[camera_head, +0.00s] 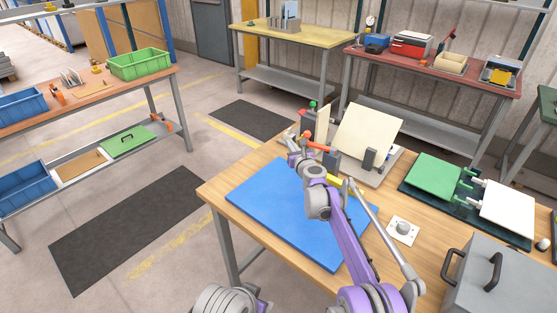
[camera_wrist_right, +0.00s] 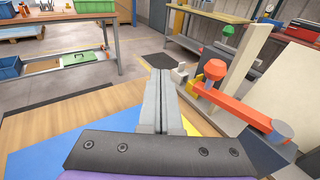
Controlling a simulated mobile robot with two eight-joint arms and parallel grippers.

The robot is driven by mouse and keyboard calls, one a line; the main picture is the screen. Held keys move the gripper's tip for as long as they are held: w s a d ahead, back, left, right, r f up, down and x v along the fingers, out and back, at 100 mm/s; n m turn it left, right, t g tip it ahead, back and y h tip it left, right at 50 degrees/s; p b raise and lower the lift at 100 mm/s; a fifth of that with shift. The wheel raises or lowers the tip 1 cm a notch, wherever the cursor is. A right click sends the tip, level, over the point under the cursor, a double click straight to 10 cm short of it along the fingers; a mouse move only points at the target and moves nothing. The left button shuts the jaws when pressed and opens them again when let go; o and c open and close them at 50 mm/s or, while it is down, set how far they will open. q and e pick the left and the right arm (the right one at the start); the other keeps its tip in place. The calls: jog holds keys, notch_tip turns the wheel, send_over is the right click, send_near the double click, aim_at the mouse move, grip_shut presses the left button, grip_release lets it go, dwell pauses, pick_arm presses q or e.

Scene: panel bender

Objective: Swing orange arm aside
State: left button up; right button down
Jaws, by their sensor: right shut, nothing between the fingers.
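The orange arm (camera_head: 318,146) is a short bar on the panel bender on the wooden table. My right gripper (camera_head: 291,140) reaches to the bender's left side. In the wrist view its fingers (camera_wrist_right: 160,80) are shut and empty, left of the orange arm with a visible gap. The bender's cream plate (camera_head: 368,130) leans upright behind. My left gripper is out of view.
A blue mat (camera_head: 265,208) lies on the wooden table under my right arm. A white plate with a grey knob (camera_head: 403,229), a green panel (camera_head: 436,174) and a grey box (camera_head: 495,280) stand to the right. A green knob (camera_wrist_right: 228,31) tops a post beyond the orange arm.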

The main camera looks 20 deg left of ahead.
pick_arm(q)
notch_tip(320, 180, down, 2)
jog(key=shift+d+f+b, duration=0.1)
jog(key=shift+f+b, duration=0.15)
jog(key=shift+b, duration=0.5)
pick_arm(e)
jog(key=s+a, duration=0.1)
jog(key=s, duration=0.6)
jog(key=shift+s+a+r, duration=0.3)
jog(key=shift+a+r, duration=0.05)
jog(key=shift+a, duration=0.05)
